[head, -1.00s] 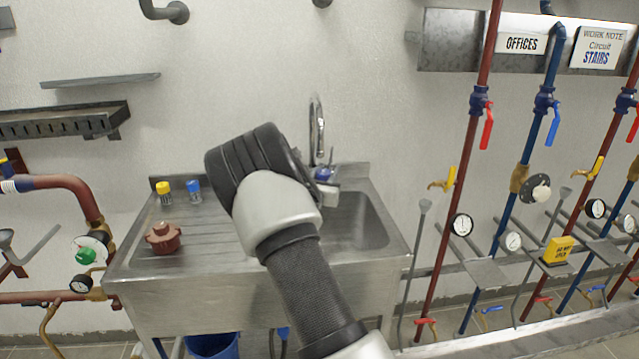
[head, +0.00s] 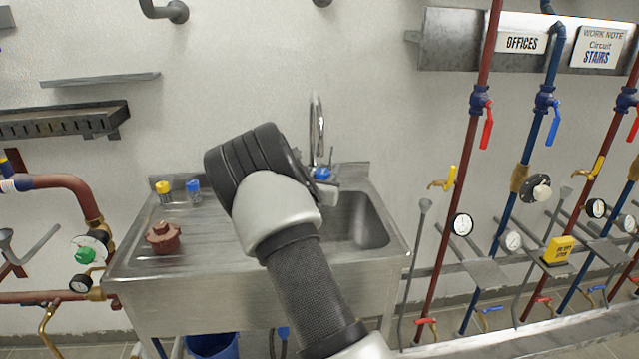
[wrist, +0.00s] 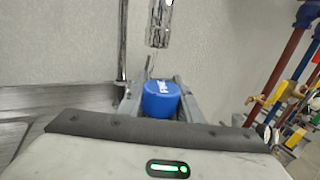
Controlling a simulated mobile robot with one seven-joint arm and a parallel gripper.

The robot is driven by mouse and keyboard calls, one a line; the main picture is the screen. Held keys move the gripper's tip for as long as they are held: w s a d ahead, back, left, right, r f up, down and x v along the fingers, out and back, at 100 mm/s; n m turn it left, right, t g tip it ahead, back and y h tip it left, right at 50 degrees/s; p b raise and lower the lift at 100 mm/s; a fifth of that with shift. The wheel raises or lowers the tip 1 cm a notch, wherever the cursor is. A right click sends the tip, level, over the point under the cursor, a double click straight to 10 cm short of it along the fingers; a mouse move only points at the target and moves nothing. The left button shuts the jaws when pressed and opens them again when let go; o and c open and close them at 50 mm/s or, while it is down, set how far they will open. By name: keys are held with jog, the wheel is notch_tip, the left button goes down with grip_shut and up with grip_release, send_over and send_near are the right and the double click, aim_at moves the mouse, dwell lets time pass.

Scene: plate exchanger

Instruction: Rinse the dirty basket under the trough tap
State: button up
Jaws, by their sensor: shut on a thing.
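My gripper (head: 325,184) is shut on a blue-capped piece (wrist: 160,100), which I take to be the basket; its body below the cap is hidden. The cap also shows in the head view (head: 322,173), just under the chrome trough tap (head: 317,130). In the wrist view the tap's spout end (wrist: 159,25) is above and beyond the cap, apart from it. The cap looks plain blue with white lettering, with no clear dirt on it. I cannot make out running water. The metal trough (head: 235,285) has its basin below and right of my wrist.
A yellow-topped piece (head: 163,188), a blue-topped piece (head: 193,189) and a brown-red knobbed cover (head: 163,238) sit on the drainboard. A blue bucket (head: 212,345) stands beneath. Pipes with valves and gauges are at right and left.

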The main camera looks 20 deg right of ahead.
jog(key=shift+s, duration=0.1)
jog(key=p+v, duration=0.1)
jog(key=v, duration=0.7)
dwell(0.6)
jog(key=shift+d, duration=0.1)
dwell(0.5)
jog(key=shift+r, duration=0.1)
dwell(0.5)
jog(key=s+a+r+p, duration=0.3)
jog(key=shift+s+r, duration=0.4)
jog(key=shift+a+p, duration=0.2)
jog(key=shift+p, duration=0.15)
dwell(0.3)
